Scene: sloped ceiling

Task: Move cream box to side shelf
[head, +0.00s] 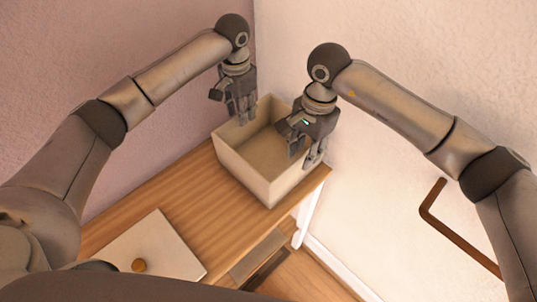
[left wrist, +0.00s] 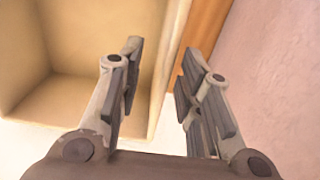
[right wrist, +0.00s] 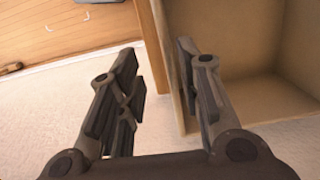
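The cream box (head: 243,163) is an open-topped, empty box at the far right end of the wooden table, in the corner by the walls. My left gripper (head: 241,117) is open at the box's far left side. In the left wrist view (left wrist: 155,95), one finger is over the box's inside and the other outside, with the box wall (left wrist: 168,60) between them. My right gripper (head: 303,157) is open at the right side. In the right wrist view (right wrist: 165,85), its fingers are likewise either side of a box wall (right wrist: 160,50). Contact with the walls is not clear.
The table between panel and box is clear. A brown bar handle (head: 455,235) is on the right wall. Walls stand close behind the box.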

